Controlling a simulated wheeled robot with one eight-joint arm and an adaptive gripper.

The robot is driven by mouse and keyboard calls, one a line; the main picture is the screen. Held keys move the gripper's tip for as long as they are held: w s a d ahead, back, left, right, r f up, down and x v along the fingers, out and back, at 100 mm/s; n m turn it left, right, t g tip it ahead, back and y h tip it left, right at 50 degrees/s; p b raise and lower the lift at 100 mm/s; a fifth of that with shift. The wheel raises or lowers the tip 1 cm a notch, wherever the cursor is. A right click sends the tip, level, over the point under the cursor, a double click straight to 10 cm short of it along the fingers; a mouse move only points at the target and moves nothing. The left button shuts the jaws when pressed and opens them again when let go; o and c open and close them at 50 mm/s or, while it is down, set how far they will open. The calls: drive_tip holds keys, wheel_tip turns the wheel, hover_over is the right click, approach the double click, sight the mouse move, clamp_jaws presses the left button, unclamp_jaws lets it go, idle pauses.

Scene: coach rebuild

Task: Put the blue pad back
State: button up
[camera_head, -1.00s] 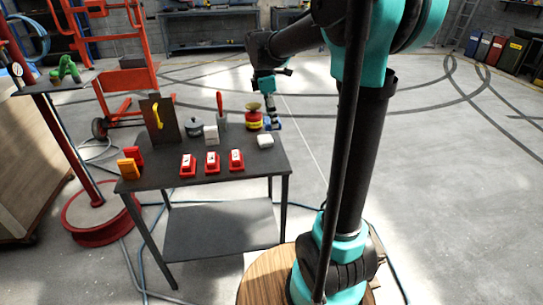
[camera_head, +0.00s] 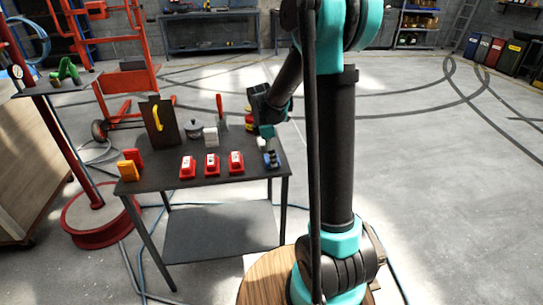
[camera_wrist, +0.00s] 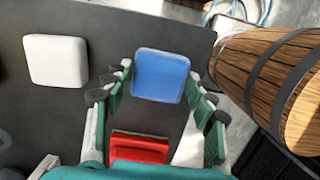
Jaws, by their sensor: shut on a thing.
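The blue pad (camera_wrist: 160,75) is a rounded square between the fingertips of my gripper (camera_wrist: 163,84) in the wrist view. The gripper is shut on it. In the head view my gripper (camera_head: 270,154) is over the right end of the dark table, near its front right corner, and the pad (camera_head: 272,161) shows small and blue at its tip. I cannot tell the exact gap between pad and table. A similar white pad (camera_wrist: 57,60) lies on the table, mostly hidden by the gripper in the head view.
On the dark table (camera_head: 160,181) stand several red blocks (camera_head: 212,164), an orange block (camera_head: 128,171), a grey pot (camera_head: 194,130), a red-handled tool (camera_head: 220,108) and a panel with a yellow handle (camera_head: 161,122). A red piece (camera_wrist: 140,149) shows below the pad in the wrist view.

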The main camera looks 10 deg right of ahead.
sight(267, 159)
drive_tip(key=o, duration=1.3)
drive_tip(key=shift+f, duration=0.1)
wheel_tip(267, 159, up, 12)
drive_tip(key=a, duration=0.2)
drive_tip(key=s+d+f+m+t+y, duration=0.1)
drive_tip(key=s+d+f+m+t, duration=0.1)
drive_tip(key=s+f+m, duration=0.4)
drive_tip(key=s+d+f+m+t, duration=0.2)
drive_tip(key=s+d+f+m, duration=0.2)
drive_tip(key=s+f+m, duration=0.3)
drive_tip(key=s+m, duration=0.5)
drive_tip(key=s, duration=0.4)
drive_tip(key=shift+f+y, duration=0.2)
drive_tip(key=shift+y, duration=0.2)
